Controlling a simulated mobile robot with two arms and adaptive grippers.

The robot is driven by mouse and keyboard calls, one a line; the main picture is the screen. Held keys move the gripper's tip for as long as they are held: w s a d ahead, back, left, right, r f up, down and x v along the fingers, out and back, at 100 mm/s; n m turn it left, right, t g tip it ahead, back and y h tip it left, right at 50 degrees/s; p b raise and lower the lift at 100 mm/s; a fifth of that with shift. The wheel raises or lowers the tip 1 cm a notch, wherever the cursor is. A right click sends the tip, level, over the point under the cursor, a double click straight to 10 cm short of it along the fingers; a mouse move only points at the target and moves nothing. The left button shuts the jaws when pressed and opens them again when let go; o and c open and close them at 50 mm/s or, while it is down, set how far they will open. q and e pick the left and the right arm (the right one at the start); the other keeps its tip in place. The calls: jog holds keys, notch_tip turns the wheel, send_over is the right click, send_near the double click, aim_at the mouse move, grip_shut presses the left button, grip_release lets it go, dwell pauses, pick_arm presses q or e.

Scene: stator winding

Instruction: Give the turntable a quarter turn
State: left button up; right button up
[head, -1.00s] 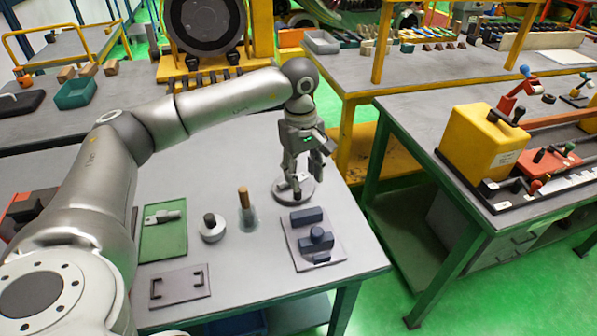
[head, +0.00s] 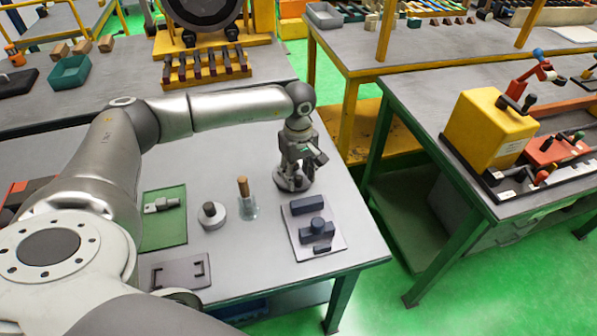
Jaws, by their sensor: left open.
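The turntable is a small round grey disc (head: 283,187) on the grey bench, near its right edge in the head view. My left gripper (head: 294,179) points down right over it, with the fingers low at the disc and hiding much of it. The gripper is open. I cannot tell whether the fingertips touch the disc or the small piece on top of it. My right gripper is not in view.
Left of the turntable stand a glass with a wooden-handled brush (head: 246,201) and a round grey piece with a knob (head: 211,215). A plate with dark blue blocks (head: 313,228) lies in front. A green mat (head: 165,222) and a grey tray with handles (head: 181,274) lie further left.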

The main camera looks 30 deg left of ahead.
pick_arm(q)
jog(key=shift+f, duration=0.2)
jog(key=c, duration=0.5)
grip_shut()
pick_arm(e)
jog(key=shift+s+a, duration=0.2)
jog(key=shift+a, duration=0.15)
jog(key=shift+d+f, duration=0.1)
pick_arm(q)
jog(key=shift+w+d+n+b, duration=0.15)
jog(key=shift+n+b, duration=0.15)
jog(key=shift+n, duration=0.1)
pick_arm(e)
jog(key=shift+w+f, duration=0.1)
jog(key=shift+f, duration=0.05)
